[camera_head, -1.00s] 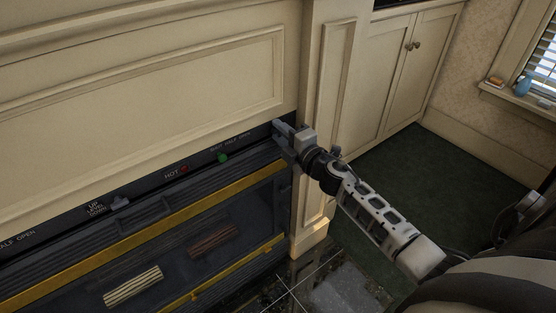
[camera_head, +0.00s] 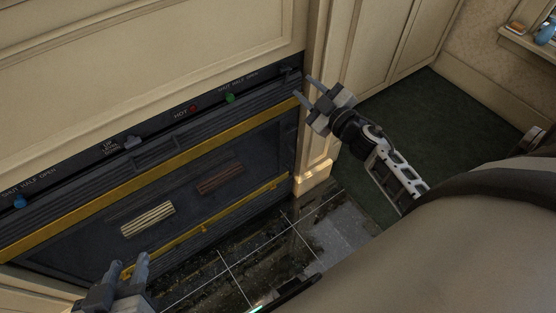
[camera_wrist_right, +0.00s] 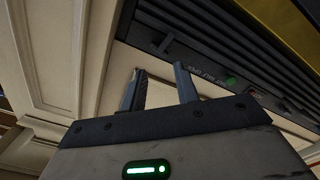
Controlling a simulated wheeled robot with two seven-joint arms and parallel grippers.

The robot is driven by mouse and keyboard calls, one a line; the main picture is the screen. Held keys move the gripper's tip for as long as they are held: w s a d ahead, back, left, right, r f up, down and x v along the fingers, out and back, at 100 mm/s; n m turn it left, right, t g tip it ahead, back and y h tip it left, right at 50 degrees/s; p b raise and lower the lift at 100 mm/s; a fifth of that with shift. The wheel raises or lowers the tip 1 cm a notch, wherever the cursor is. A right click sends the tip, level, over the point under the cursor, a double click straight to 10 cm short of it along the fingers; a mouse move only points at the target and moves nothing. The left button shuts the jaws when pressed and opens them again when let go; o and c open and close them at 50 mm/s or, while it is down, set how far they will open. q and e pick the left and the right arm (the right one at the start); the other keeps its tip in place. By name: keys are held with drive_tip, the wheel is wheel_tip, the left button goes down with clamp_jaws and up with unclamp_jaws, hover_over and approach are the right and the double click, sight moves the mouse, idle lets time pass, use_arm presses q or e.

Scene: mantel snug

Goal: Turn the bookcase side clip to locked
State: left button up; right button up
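I see no bookcase and no side clip marked locked in either view. My right gripper (camera_head: 303,86) is open and empty, beside the right end of a dark fireplace front. Its two fingers show apart in the right wrist view (camera_wrist_right: 158,70), with nothing between them. A small dark lever (camera_head: 288,70) sits at the right end of the control strip, just left of and apart from the fingertips. It seems to show in the wrist view too (camera_wrist_right: 163,45). My left gripper (camera_head: 128,262) is at the lower left, fingers apart and empty.
The control strip has a green knob (camera_head: 230,98) by "SHUT HALF OPEN", a red light (camera_head: 194,109) by "HOT", a grey slider (camera_head: 133,141) and a blue knob (camera_head: 20,201). A yellow rail (camera_head: 150,165) runs below. Cream panelling (camera_head: 130,50) stands above; green carpet (camera_head: 420,130) is clear at right.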

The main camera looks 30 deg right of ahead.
drive_tip(key=s, duration=0.9)
drive_tip(key=s+a+f+m+g+p, duration=0.1)
drive_tip(key=s+a+m+g+p, duration=0.1)
drive_tip(key=a, duration=0.7)
drive_tip(key=s+a+f+m+g+y+p, duration=0.1)
drive_tip(key=s+a+m+g+p, duration=0.2)
drive_tip(key=a, duration=0.6)
drive_tip(key=s+m+g, duration=0.1)
drive_tip(key=s, duration=0.1)
drive_tip(key=shift+s+a+f+m, duration=0.15)
drive_tip(key=shift+s+f+m, duration=0.15)
drive_tip(key=shift+s, duration=0.05)
